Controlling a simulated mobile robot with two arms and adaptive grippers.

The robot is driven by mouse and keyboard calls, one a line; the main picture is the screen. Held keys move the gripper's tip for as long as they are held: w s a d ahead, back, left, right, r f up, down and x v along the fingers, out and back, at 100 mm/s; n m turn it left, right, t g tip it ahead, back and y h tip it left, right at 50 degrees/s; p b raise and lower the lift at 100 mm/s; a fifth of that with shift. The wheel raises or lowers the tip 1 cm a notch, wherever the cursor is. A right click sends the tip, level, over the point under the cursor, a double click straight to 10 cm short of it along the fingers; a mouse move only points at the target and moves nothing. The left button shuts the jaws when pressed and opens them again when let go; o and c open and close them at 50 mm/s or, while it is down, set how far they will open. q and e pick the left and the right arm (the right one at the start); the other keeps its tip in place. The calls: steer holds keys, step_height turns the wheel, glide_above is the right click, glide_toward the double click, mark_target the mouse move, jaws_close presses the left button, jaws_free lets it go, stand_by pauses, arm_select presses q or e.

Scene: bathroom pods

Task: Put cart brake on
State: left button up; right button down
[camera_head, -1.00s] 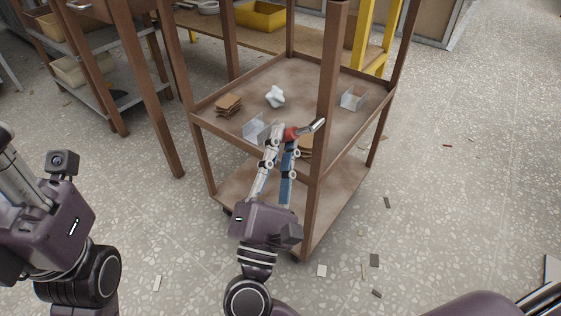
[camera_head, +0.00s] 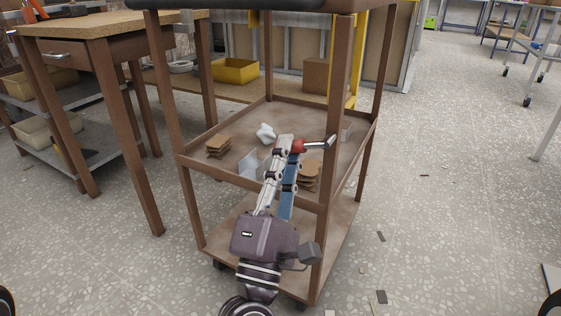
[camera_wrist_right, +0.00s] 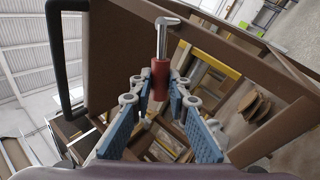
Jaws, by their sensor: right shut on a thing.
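The brown cart (camera_head: 185,190) stands in front of me with a middle shelf and a lower shelf. Dark casters show under it at the left (camera_head: 219,265) and at the near corner (camera_head: 300,304); no brake lever can be made out. My right gripper (camera_head: 293,146) is shut on the red handle of a tool (camera_head: 299,146) with a bent metal shaft, held above the middle shelf near the front post. The right wrist view shows the red handle (camera_wrist_right: 160,78) between the fingertips, with the metal shaft pointing up. My left gripper is not in view.
On the middle shelf are brown stacked pieces (camera_head: 219,145), a white lumpy object (camera_head: 266,133) and a clear holder (camera_head: 248,163). A wooden table (camera_head: 110,27) and a bench with a yellow bin (camera_head: 235,70) stand behind. The floor at right is mostly clear, with small scraps.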

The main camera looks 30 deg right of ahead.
steer(key=c, duration=1.8)
jaws_free()
steer(key=v, duration=1.2)
steer(key=shift+s, duration=0.1)
steer(key=shift+r, duration=0.1)
